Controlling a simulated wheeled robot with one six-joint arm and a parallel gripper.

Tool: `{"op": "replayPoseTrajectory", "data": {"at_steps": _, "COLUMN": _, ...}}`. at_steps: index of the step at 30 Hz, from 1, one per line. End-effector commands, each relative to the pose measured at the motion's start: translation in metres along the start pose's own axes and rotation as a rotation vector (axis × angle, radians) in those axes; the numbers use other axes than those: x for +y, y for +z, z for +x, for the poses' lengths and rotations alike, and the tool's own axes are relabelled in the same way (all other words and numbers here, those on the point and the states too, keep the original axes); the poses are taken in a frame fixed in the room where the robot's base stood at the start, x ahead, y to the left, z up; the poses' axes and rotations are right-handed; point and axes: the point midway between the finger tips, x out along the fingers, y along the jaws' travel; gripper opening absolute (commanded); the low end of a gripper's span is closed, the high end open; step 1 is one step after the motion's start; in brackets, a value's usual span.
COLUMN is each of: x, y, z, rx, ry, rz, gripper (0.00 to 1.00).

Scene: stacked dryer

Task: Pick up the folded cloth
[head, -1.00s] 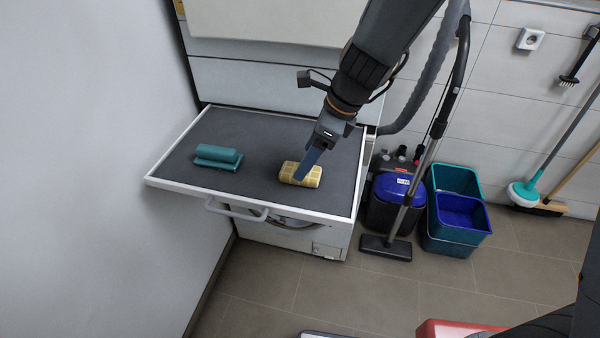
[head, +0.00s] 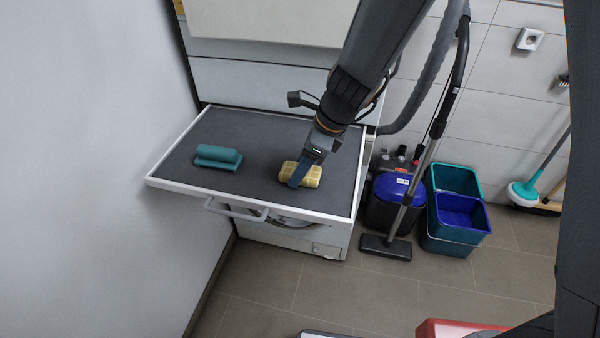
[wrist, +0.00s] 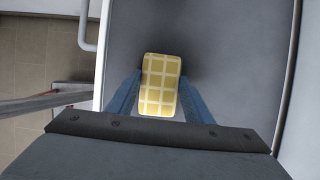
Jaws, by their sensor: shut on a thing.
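The folded cloth (head: 312,174) is yellow with a pale grid pattern. It lies on the dark pull-out shelf (head: 262,190) of the stacked dryer, right of the shelf's middle. My gripper (head: 297,178) is at the cloth from above, its blue fingers on either side of it. In the wrist view the cloth (wrist: 160,86) sits between the two blue fingers, and my gripper (wrist: 160,100) is shut on it. In the head view, one finger hides part of the cloth. I cannot tell whether the cloth is clear of the shelf.
The shelf has a raised white rim (head: 165,183). A vacuum cleaner (head: 392,205) and teal and blue buckets (head: 457,212) stand on the floor to the right. A white wall (head: 80,170) borders the left.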

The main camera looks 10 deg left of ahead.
Motion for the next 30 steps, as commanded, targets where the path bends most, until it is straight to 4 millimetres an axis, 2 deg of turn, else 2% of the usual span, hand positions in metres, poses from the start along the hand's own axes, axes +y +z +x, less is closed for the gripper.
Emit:
{"op": "replayPoseTrajectory", "data": {"at_steps": 4, "x": 0.0, "y": 0.001, "z": -0.002, "rx": -0.001, "ry": -0.001, "rz": 0.0, "gripper": 0.21}}
{"op": "replayPoseTrajectory", "data": {"at_steps": 7, "x": -0.001, "y": 0.005, "z": -0.011, "rx": -0.002, "ry": -0.002, "rz": -0.002, "gripper": 0.21}}
{"op": "replayPoseTrajectory", "data": {"at_steps": 15, "x": -0.001, "y": 0.025, "z": -0.058, "rx": -0.003, "ry": -0.004, "rz": -0.003, "gripper": 0.21}}
{"op": "replayPoseTrajectory", "data": {"at_steps": 21, "x": 0.0, "y": 0.035, "z": -0.084, "rx": -0.001, "ry": -0.001, "rz": -0.002, "gripper": 0.21}}
{"op": "replayPoseTrajectory", "data": {"at_steps": 30, "x": 0.0, "y": 0.038, "z": -0.092, "rx": 0.001, "ry": 0.001, "rz": 0.0, "gripper": 0.21}}
